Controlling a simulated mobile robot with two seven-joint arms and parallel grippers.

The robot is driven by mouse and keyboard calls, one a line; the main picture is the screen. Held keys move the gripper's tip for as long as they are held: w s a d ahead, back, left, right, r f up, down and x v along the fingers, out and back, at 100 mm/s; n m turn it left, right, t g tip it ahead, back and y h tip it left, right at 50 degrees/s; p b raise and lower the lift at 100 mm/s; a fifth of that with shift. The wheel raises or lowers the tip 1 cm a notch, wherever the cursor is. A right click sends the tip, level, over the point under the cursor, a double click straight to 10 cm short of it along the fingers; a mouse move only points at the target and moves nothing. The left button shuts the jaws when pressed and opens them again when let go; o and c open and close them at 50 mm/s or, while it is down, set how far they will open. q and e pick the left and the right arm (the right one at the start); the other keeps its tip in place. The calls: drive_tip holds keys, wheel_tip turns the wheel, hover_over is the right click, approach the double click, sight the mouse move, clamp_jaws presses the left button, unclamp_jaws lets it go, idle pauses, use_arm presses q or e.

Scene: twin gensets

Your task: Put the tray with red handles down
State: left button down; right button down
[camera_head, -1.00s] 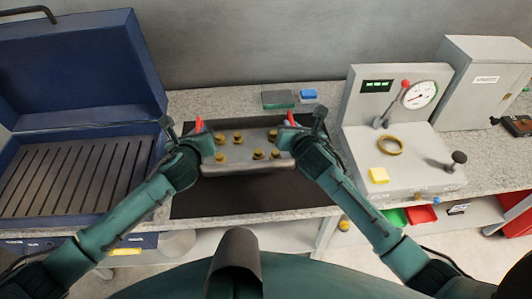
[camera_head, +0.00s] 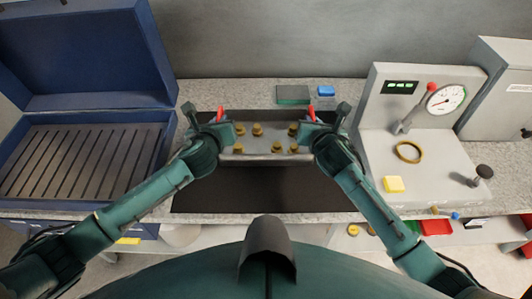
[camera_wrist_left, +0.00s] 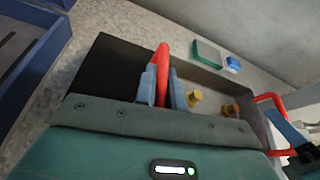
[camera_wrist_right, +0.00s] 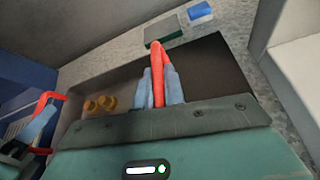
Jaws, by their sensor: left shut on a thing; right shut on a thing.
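The grey tray (camera_head: 265,152) with red handles holds several brass-coloured fittings (camera_head: 257,130). It is over the black mat (camera_head: 240,190) on the counter; I cannot tell whether its underside touches the mat. My left gripper (camera_head: 220,117) is shut on the left red handle, which shows between its fingers in the left wrist view (camera_wrist_left: 164,65). My right gripper (camera_head: 311,116) is shut on the right red handle, also seen in the right wrist view (camera_wrist_right: 158,70). The tray looks about level.
An open blue case (camera_head: 85,165) with a slatted bed stands left. A green box (camera_head: 293,94) and blue block (camera_head: 326,91) lie behind the tray.

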use_arm(q)
drive_tip(key=shift+a, duration=0.15)
use_arm(e)
drive_tip(key=shift+d, duration=0.15)
